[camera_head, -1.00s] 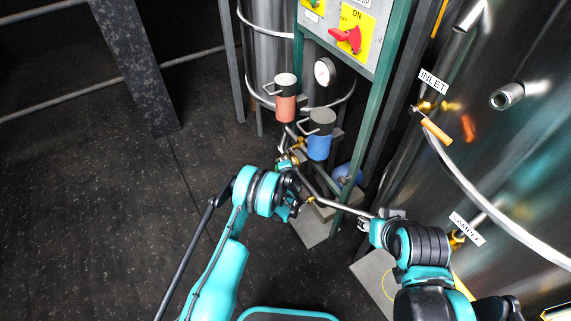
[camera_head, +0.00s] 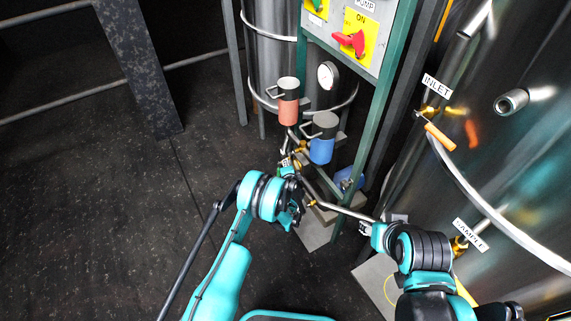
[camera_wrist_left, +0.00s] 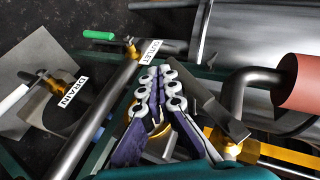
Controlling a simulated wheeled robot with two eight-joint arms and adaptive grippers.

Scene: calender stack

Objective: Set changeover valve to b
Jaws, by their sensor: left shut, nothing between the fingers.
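My left gripper (camera_wrist_left: 158,78) is shut and empty in the left wrist view, its two fingertips together in front of the pipework. A flat grey lever (camera_wrist_left: 207,98) lies just right of the fingers and looks like the valve handle; I cannot tell whether they touch it. Brass fittings (camera_wrist_left: 226,143) show below the lever. In the head view the left gripper (camera_head: 292,190) is below the red canister (camera_head: 288,106) and the blue canister (camera_head: 321,148), and the arm partly hides the valve area. My right gripper (camera_head: 366,229) is near a grey pipe; its fingers are unclear.
The red canister (camera_wrist_left: 299,84) stands at right. A green frame post (camera_head: 380,120), a gauge (camera_head: 328,76) and a large steel tank (camera_head: 520,150) crowd the right.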

